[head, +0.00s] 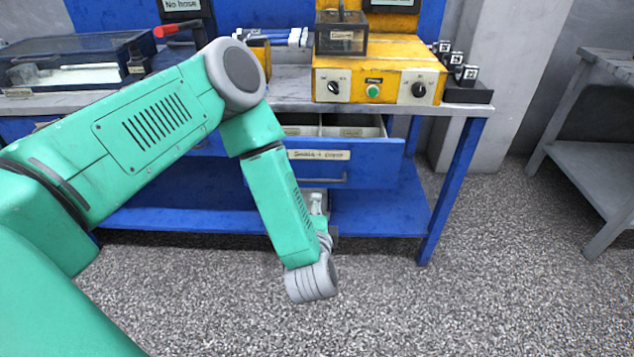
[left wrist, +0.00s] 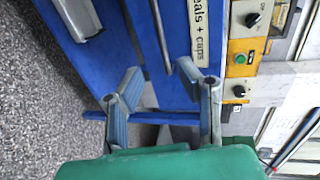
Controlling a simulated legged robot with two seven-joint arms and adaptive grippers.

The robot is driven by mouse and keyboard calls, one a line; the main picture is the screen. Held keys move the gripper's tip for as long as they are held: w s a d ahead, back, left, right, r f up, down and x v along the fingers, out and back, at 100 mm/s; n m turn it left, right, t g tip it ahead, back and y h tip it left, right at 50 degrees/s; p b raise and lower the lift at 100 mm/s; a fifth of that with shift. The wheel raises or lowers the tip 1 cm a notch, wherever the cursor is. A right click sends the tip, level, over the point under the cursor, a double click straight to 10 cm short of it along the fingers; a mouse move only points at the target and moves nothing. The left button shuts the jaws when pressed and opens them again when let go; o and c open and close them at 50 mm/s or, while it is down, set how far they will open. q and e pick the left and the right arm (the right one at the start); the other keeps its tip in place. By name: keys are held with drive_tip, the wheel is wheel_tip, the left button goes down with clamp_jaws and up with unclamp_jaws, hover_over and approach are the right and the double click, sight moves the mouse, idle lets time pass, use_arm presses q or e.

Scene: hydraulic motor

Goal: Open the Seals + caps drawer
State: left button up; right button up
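The Seals + caps drawer (head: 375,158) is pulled out from under the bench, and its pale compartments (head: 345,131) show from above. Its label (head: 319,155) is on the blue front, with a bar handle (head: 330,181) below it. The label (left wrist: 200,32) and handle (left wrist: 160,35) also show in the left wrist view. My left gripper (head: 318,204) is just below the handle in the head view, partly hidden by its own wrist. In the left wrist view my left gripper (left wrist: 160,70) is open, its fingers apart on either side of the handle's line; contact cannot be told. My right gripper is out of view.
The bench top (head: 283,103) carries a yellow control unit (head: 375,72) with knobs and a green button. A blue lower shelf (head: 380,212) and bench leg (head: 455,185) stand below. A grey table (head: 600,165) is at right. The speckled floor in front is clear.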

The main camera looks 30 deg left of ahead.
sight(317, 181)
use_arm(q)
drive_tip(key=b+x, duration=0.3)
drive_tip(key=x, duration=0.9)
drive_tip(key=shift+w, duration=0.1)
drive_tip(key=shift+d, duration=0.1)
clamp_jaws()
